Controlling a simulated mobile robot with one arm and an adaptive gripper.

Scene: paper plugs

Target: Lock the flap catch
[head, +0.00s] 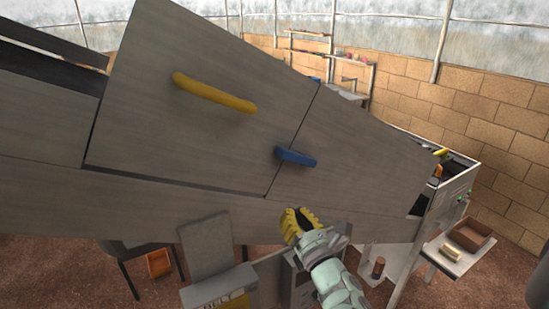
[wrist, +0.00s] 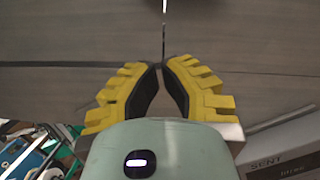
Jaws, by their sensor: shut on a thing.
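The blue flap catch (head: 296,157) sits at the seam between two grey panels in the head view, tilted slightly down to the right. The large grey flap (head: 190,80) carries a yellow bar handle (head: 214,93) and looks closed against the housing. My gripper (head: 298,222) is below the catch and apart from it, in front of the lower housing. In the wrist view my gripper (wrist: 162,66) has its yellow fingertips together near the panel seams. What is pinched between them is too small or hidden to make out. The catch is not visible in the wrist view.
A grey bracket (head: 208,245) stands left of my gripper. A white side table (head: 455,252) at right holds a brown box (head: 471,236) and a pale block. A brick wall (head: 500,100) runs behind. The space before the panels around the catch looks clear.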

